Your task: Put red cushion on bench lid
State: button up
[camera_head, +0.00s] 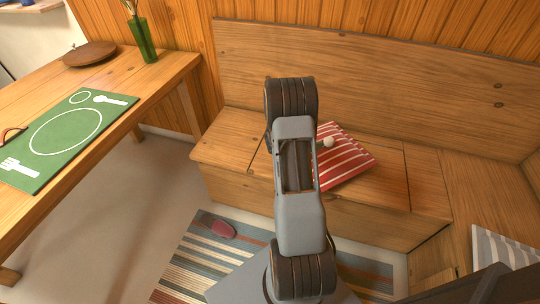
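The red cushion (345,165) with white stripes lies on the wooden bench seat, on the part between two seams that looks like the bench lid (388,180). A small pale round thing (328,142) shows at its upper part; I cannot tell what it is. My arm stands upright in front of the bench and covers the cushion's left side and part of the lid. My gripper does not show; I cannot see whether anything touches the cushion.
A table (160,75) at left bears a green placemat (60,150), a brown plate (90,54) and a green vase (143,40). A striped rug (190,265) with a dark pink object (217,228) lies below the bench. A striped cloth or cushion (500,250) is at lower right.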

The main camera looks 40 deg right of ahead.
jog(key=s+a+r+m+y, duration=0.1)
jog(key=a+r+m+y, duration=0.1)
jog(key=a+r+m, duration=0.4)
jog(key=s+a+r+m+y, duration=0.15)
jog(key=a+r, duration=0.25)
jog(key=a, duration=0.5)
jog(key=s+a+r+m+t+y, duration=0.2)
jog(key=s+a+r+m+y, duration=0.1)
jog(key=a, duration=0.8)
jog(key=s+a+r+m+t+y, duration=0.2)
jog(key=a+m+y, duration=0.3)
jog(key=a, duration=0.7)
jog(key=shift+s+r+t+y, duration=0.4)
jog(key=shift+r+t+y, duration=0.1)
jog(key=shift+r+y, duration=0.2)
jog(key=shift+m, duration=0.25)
